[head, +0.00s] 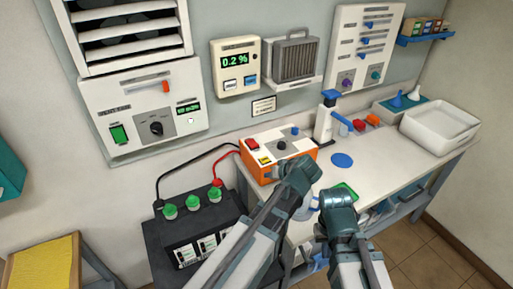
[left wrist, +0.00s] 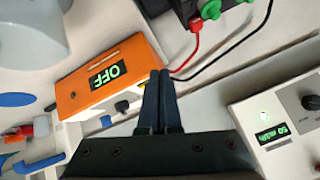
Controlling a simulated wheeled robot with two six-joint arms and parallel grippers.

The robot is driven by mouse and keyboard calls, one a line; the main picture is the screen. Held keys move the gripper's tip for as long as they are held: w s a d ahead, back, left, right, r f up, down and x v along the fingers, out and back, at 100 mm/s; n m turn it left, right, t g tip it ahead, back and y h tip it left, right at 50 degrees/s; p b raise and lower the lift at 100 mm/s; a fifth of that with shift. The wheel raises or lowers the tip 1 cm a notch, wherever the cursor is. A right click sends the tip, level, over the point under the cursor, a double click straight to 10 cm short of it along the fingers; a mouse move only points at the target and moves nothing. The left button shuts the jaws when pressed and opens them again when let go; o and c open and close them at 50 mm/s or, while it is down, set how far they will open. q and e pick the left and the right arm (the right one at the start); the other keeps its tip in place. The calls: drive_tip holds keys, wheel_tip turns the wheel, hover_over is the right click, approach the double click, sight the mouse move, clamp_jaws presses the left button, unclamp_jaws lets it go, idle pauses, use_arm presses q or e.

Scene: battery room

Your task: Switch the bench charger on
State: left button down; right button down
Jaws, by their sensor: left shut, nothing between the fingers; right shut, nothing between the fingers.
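The bench charger (head: 255,168) is an orange box with a pale top, on the near left end of the bench. Its top carries a red switch (head: 252,143), a yellow button (head: 264,160) and a black knob (head: 282,145). In the left wrist view the charger (left wrist: 75,97) has a green-lit display (left wrist: 108,75) reading OFF. My left gripper (left wrist: 160,75) is shut and empty, its fingertips overlapping the charger's edge beside the yellow button; contact cannot be told. The red switch is not visible there. In the head view my left arm covers the charger's front right. My right gripper's fingers are hidden behind its arm.
Red and black cables run from the charger to a dark battery unit (head: 170,232) with green caps. A fan panel (head: 97,110) hangs on the wall to the left. A blue-topped bottle (head: 325,122) and a white basin (head: 440,127) stand further right on the bench.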

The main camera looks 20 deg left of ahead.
use_arm(q)
drive_tip(key=w+a+r+n+t+y+b, duration=0.1)
drive_tip(key=w+a+r+n+t+y, duration=0.2)
drive_tip(key=w+r, duration=0.3)
drive_tip(key=w+a+n+t, duration=0.1)
drive_tip(key=w, duration=0.3)
drive_tip(key=shift+f+b, duration=0.1)
drive_tip(key=shift+b, duration=0.2)
drive_tip(key=b, duration=0.4)
hover_over(257, 151)
drive_tip(key=f, duration=0.3)
drive_tip(key=shift+w+a+f, duration=0.15)
drive_tip(key=shift+w+f, duration=0.05)
drive_tip(key=shift+f, duration=0.2)
wheel_tip(257, 151, down, 2)
drive_tip(key=shift+s+f+b, duration=0.1)
drive_tip(key=shift+b, duration=0.8)
drive_tip(key=shift+s+f+b, duration=0.1)
drive_tip(key=shift+f+b, duration=0.7)
drive_tip(key=shift+b, duration=0.05)
